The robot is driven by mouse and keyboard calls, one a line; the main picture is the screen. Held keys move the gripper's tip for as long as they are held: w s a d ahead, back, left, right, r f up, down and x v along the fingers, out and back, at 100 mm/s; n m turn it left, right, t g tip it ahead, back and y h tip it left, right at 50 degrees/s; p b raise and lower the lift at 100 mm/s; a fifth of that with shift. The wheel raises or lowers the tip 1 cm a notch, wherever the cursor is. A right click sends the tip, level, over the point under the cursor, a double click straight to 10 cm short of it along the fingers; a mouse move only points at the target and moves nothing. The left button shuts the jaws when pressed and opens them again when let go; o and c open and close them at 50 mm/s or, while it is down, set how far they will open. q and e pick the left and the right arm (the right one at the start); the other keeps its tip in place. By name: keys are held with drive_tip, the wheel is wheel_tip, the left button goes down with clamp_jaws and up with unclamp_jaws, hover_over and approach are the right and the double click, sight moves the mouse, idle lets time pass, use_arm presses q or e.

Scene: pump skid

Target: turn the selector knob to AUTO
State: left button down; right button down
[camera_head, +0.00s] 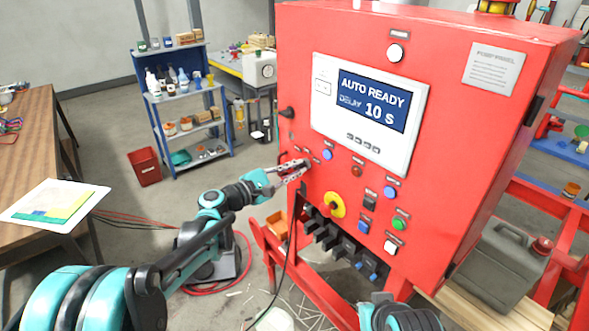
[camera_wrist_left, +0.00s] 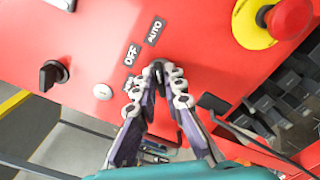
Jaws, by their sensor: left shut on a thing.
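My left gripper (camera_head: 299,170) reaches the lower left of the red panel's face. In the left wrist view its fingertips (camera_wrist_left: 158,85) are close together against the panel, shut on the selector knob just below the OFF label (camera_wrist_left: 132,54) and the AUTO label (camera_wrist_left: 155,32). The fingers hide the knob, so I cannot tell which way its pointer faces. The display (camera_head: 372,102) on the panel (camera_head: 440,120) reads AUTO READY and DELAY 10 S. My right gripper is not in view; only a part of my right arm shows at the bottom edge.
A yellow-ringed red emergency stop (camera_head: 334,204) sits right of the gripper. Several buttons and cable glands (camera_head: 330,238) lie lower right.

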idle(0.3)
use_arm(q)
drive_tip(key=c, duration=1.6)
unclamp_jaws()
drive_tip(key=v, duration=1.1)
drive_tip(key=shift+s+a, duration=0.2)
drive_tip(key=shift+a, duration=0.15)
